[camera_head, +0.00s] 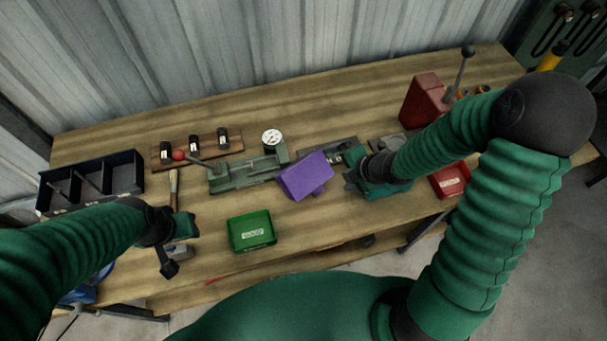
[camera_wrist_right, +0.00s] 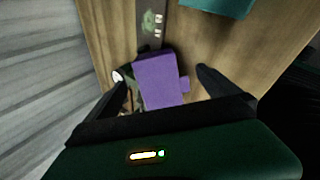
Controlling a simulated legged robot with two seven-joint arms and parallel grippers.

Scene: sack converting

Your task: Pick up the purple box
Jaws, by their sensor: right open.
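The purple box (camera_head: 305,175) sits near the middle of the wooden bench, just right of the green dial fixture. It also shows in the right wrist view (camera_wrist_right: 157,80), ahead of and between the fingers. My right gripper (camera_wrist_right: 164,80) is open and empty; in the head view my right gripper (camera_head: 353,178) is just right of the purple box. Whether a finger touches the box cannot be told. My left gripper (camera_head: 173,262) hangs over the left front of the bench, away from the box; its jaw state is unclear.
A green tray (camera_head: 251,232) lies in front of the purple box, and a red tray (camera_head: 450,180) is to the right. A green fixture with a dial gauge (camera_head: 272,138) stands close on the box's left. A black divided bin (camera_head: 92,184) and a red lever device (camera_head: 426,102) stand farther out.

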